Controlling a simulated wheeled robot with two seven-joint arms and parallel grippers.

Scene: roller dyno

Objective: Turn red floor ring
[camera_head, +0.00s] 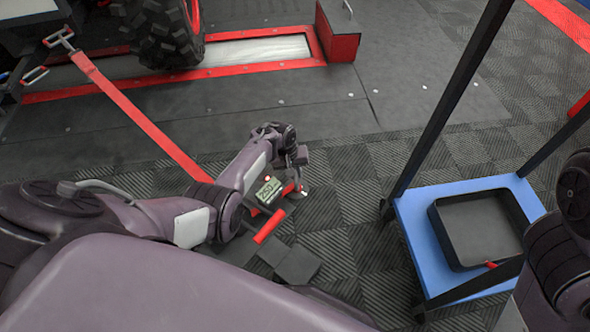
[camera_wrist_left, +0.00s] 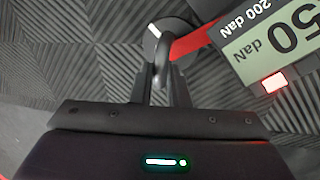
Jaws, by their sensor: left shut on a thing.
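My left gripper (camera_head: 299,164) is low over the floor. In the left wrist view its fingers (camera_wrist_left: 160,80) are shut on the grey metal loop of the floor ring (camera_wrist_left: 161,44). In the head view a small red part (camera_head: 303,190) shows just under the gripper. The ring's full shape is hidden there. My right arm shows at the right edge, but its gripper is out of the picture.
A load display (camera_head: 269,190) reading 250 daN lies left of the gripper, close by in the wrist view (camera_wrist_left: 270,40). A taut red strap (camera_head: 140,117) runs to it from the vehicle. A blue cart (camera_head: 420,225) with a black tray (camera_head: 440,235) stands to the right.

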